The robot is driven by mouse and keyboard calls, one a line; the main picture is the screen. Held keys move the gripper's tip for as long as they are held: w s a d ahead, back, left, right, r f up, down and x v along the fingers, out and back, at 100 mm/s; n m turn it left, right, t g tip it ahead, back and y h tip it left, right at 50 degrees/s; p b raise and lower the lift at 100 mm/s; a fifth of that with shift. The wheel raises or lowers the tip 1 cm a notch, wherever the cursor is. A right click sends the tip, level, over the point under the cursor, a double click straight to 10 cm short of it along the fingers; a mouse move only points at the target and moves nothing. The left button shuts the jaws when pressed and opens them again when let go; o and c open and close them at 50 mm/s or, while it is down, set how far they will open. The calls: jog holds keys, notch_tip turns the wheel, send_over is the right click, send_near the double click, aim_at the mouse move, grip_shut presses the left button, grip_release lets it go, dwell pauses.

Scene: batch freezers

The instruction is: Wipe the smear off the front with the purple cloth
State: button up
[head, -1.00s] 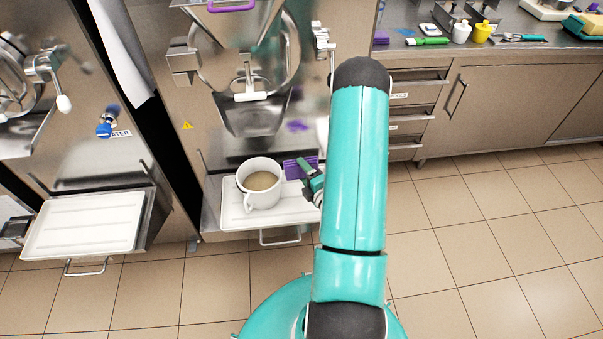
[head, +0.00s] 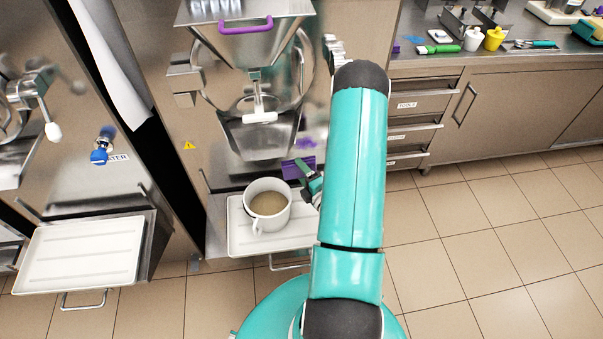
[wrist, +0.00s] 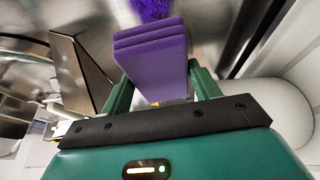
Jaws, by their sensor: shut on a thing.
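My gripper (head: 307,182) is shut on the folded purple cloth (wrist: 152,58), which also shows in the head view (head: 298,167). The cloth is close to the freezer's steel front (head: 225,145), low down and just above the drip tray. A purple smear (head: 312,142) is on that front, a little above and right of the cloth. In the wrist view the smear (wrist: 152,8) lies just beyond the cloth's far edge. I cannot tell whether the cloth touches the front. My arm hides the right part of the freezer.
A white container of beige liquid (head: 268,204) stands on the white tray (head: 240,238), just left of my gripper. The dispensing spout with its white handle (head: 259,116) is above. Another tray (head: 85,255) sticks out at left. The tiled floor at right is clear.

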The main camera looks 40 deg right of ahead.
jog(key=shift+w, duration=0.4)
jog(key=shift+w+d, duration=0.15)
jog(key=shift+w, duration=0.15)
jog(key=shift+w+d+r, duration=0.1)
jog(key=shift+w+d, duration=0.2)
jog(key=shift+d, duration=0.1)
jog(key=shift+w+d, duration=0.6)
jog(key=shift+w, duration=0.35)
jog(key=shift+w+d, duration=0.6)
jog(key=shift+w, duration=0.35)
jog(key=shift+w+d, duration=0.55)
jog(key=shift+w, duration=0.2)
